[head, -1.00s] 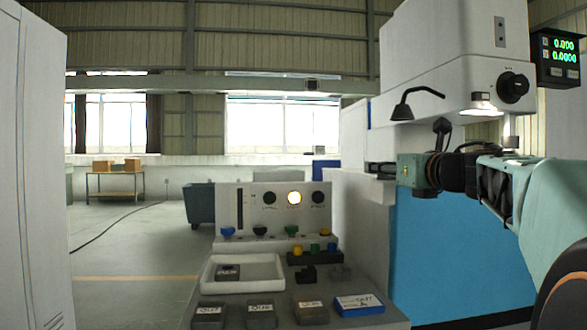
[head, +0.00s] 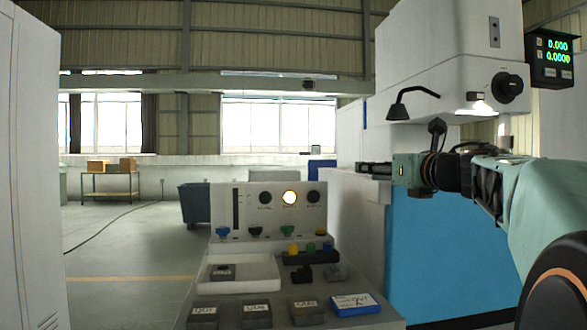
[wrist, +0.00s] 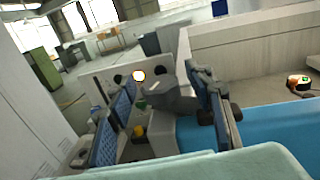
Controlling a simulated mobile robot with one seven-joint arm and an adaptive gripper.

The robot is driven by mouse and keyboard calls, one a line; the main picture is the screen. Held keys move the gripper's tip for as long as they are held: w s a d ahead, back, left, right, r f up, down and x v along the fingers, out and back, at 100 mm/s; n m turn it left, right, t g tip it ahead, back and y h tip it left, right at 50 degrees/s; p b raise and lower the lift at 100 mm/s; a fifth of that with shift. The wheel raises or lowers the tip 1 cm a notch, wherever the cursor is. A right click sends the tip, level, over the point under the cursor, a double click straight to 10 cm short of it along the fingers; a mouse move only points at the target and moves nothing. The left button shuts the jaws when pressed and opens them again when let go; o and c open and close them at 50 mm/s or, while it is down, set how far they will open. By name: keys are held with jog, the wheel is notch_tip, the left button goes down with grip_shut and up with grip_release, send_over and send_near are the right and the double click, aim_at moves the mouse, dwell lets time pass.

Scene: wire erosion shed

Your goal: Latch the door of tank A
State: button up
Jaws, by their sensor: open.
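The machine tank shows at the right of the head view as a pale wall (head: 352,225) beside a bright blue front panel (head: 450,255). The blue panel also shows at the lower right of the wrist view (wrist: 270,122). I cannot tell which part is the door of tank A. My gripper (head: 362,168) is at the top of the pale wall, beside the blue panel. In the wrist view my gripper (wrist: 160,88) has its two blue-padded fingers wide apart. A grey block (wrist: 168,98) shows between them; I cannot tell whether it is a latch or whether they touch it.
A control panel (head: 245,205) with one lit lamp stands on the bench left of the tank. A machine head (head: 430,85) overhangs my arm. The floor at left is open.

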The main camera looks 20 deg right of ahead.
jog(key=shift+s, duration=0.15)
jog(key=shift+s+d, duration=0.1)
jog(key=shift+s, duration=0.15)
jog(key=s+a, duration=0.1)
jog(key=s, duration=1)
jog(key=shift+a, duration=0.2)
